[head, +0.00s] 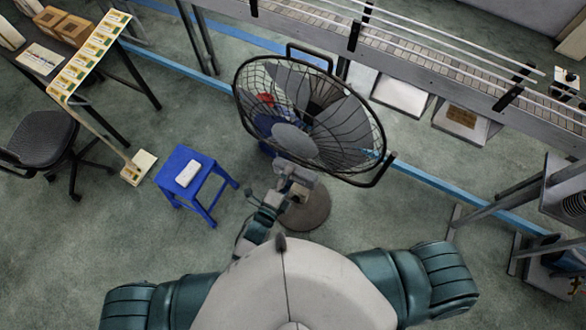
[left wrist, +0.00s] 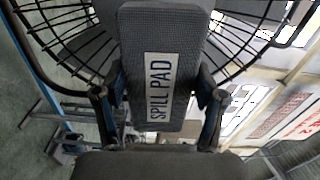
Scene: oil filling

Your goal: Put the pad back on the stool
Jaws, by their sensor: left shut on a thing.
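The dark grey pad, lettered "SPILL PAD" on a white label (left wrist: 159,85), fills the middle of the left wrist view. My left gripper (left wrist: 160,110) has a finger on each side of the pad and is shut on it. In the head view my left gripper (head: 288,188) is in front of the fan's base, where the pad is small and hard to make out. The blue stool (head: 207,192) stands on the floor to the left of the gripper, with a small white block (head: 188,173) on its top. My right gripper is out of view.
A large caged fan (head: 310,115) stands just beyond my left gripper, its round base (head: 306,212) on the floor. A black chair (head: 45,143) and a table with cartons are at the left. A conveyor (head: 420,70) runs along the back. Floor between stool and fan is clear.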

